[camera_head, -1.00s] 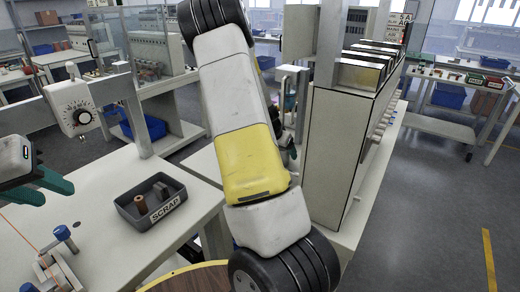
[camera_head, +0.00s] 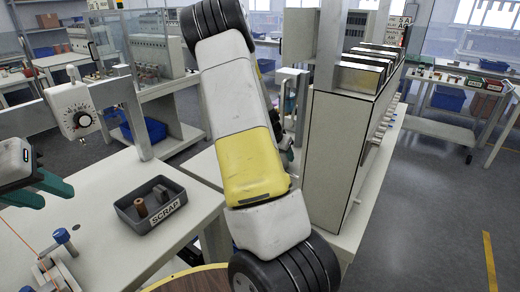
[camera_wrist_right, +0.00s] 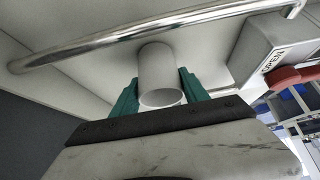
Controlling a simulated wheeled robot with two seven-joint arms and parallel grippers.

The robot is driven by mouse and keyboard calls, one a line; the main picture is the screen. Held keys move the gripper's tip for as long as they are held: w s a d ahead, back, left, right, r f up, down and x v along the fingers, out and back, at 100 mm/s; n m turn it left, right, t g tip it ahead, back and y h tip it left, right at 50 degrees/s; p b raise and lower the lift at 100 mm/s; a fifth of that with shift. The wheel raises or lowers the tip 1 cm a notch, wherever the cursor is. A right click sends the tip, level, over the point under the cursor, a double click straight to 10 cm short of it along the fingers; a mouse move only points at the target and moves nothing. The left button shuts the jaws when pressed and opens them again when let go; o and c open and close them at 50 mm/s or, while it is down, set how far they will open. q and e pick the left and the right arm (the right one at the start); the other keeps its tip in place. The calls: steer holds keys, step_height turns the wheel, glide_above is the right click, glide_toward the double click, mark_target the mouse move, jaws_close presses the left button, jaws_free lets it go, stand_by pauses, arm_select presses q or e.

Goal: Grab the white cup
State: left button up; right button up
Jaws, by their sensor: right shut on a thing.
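The white cup (camera_wrist_right: 158,72) shows in the right wrist view as a plain white cylinder with its open rim toward the camera. My right gripper (camera_wrist_right: 159,90) has its green fingers on either side of the cup and is shut on it. The cup lies close to a shiny metal rail in that view. In the head view my right arm crosses the middle, and its gripper and the cup are not seen. My left gripper (camera_head: 40,190) is at the left edge of the head view, with its green fingers apart and nothing seen between them.
A grey scrap bin (camera_head: 136,225) with small parts in it stands on the white bench (camera_head: 100,172) at the left. A dial box (camera_head: 72,108) is behind it. A metal rail (camera_wrist_right: 105,47) and a grey box (camera_wrist_right: 262,45) are near the cup.

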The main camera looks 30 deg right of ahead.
step_height(320, 180, up, 3)
steer(key=shift+r, duration=0.1)
steer(key=s+a+r, duration=0.1)
steer(key=s+a, duration=0.7)
steer(key=s, duration=0.5)
steer(key=shift+s+a+r, duration=0.25)
steer(key=shift+a, duration=0.1)
